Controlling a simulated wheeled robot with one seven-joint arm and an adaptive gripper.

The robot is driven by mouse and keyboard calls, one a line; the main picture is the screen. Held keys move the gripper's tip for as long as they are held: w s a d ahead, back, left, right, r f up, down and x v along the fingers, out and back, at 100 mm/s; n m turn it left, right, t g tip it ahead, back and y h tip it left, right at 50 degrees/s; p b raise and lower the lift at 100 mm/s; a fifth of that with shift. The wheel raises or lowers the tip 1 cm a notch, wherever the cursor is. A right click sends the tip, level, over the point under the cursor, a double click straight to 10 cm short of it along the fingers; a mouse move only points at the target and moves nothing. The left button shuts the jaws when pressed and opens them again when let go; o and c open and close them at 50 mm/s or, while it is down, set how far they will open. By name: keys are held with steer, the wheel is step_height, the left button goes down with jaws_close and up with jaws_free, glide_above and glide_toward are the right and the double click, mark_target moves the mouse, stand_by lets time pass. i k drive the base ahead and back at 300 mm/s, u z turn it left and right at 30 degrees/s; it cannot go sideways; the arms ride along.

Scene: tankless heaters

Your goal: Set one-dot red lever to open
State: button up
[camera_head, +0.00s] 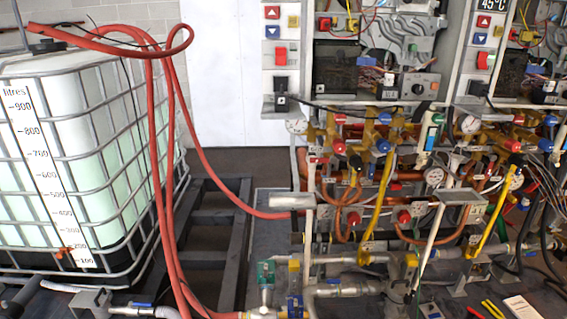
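Several red handles and knobs show among the brass and copper pipework under the heaters. One is a red handle (339,146) below the left heater, another a red knob (404,216) lower down, and another a red handle (513,145) under the right heater. The dot marks are too small to read, so I cannot tell which one is the one-dot red lever or whether it is open. My gripper is not in view.
A caged white tank (70,150) stands at the left. Red hoses (160,170) hang down to the lower pipes. Long yellow bars (378,205) and loose cables crowd the pipework. A green valve (265,271) sits low in front. Red-handled pliers (485,311) lie at bottom right.

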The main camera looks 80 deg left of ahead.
mark_target(320, 160)
steer(key=z, duration=0.25)
steer(key=k, duration=0.35)
steer(key=u, duration=2.2)
